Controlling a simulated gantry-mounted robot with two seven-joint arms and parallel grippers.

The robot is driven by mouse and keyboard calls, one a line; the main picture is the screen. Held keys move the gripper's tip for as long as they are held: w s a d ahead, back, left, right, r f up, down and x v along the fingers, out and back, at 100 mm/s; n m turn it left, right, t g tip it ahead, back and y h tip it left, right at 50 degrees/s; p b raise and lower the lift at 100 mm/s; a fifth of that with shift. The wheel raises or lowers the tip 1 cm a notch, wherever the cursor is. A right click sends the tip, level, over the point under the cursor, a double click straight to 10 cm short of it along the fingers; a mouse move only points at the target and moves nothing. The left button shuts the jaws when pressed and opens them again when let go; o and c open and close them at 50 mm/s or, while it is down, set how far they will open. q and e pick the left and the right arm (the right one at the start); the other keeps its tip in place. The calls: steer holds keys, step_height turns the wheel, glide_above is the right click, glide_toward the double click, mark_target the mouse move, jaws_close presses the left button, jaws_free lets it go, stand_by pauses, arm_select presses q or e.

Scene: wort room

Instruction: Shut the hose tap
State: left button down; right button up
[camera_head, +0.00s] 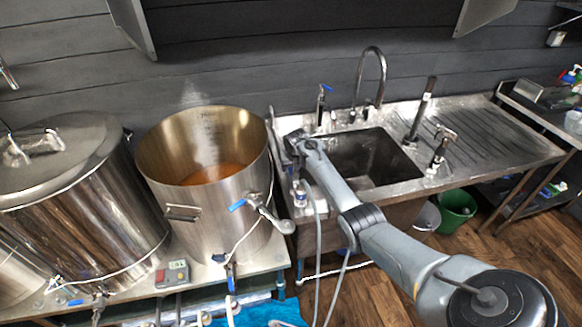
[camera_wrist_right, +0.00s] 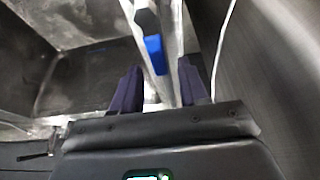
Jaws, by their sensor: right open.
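A small tap with blue on it (camera_head: 299,193) shows in the head view at the left front corner of the sink, with a grey hose hanging below it. In the right wrist view a blue lever (camera_wrist_right: 154,54) on a metal part lies between the two dark fingers. My right gripper (camera_head: 296,165) points down between the big pot and the sink, close above this tap. Its fingers (camera_wrist_right: 160,85) are apart, on either side of the metal part. I cannot tell whether they touch it. My left gripper is not in view.
An open steel pot (camera_head: 160,160) of amber liquid stands just left, with its own blue-handled valve (camera_head: 238,205). A sink basin (camera_head: 375,150) with an arched faucet (camera_head: 372,60) lies right. A lidded vessel (camera_head: 75,200) stands far left. The drainboard (camera_head: 490,140) is mostly clear.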

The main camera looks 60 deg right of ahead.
jaws_close()
